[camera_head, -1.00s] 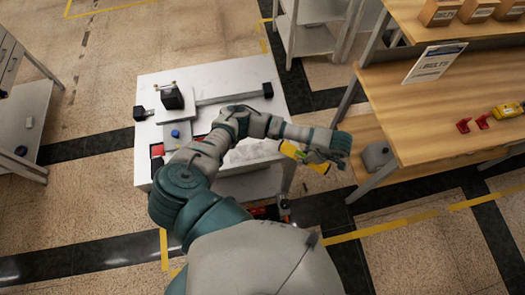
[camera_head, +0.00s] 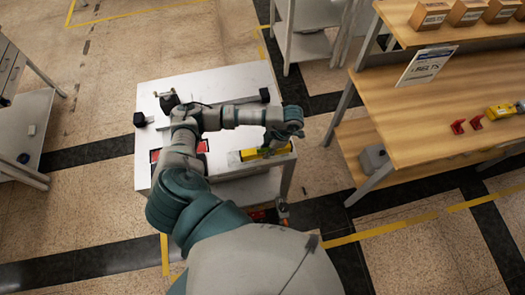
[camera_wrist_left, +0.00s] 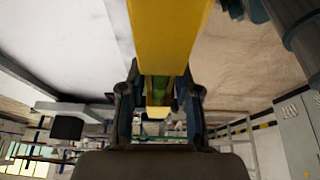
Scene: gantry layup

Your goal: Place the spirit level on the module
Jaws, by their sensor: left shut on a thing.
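The spirit level (camera_head: 250,154) is a yellow bar over the right front edge of the white table. My left gripper (camera_head: 272,147) is shut on it. In the left wrist view the yellow spirit level (camera_wrist_left: 168,38) runs up from between the fingers of my left gripper (camera_wrist_left: 160,92), with a green part between them. The module appears to be the gantry on the white table, with a black block (camera_head: 168,101) and a rail ending in a black end block (camera_head: 265,95). My left arm hides much of it. I cannot tell whether the level touches anything below.
The white table top (camera_head: 225,78) has bare room at the back. Red parts (camera_head: 202,146) lie near its front. A wooden workbench (camera_head: 440,110) stands to the right with boxes, red brackets and a yellow tool. A grey shelf (camera_head: 305,45) stands behind.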

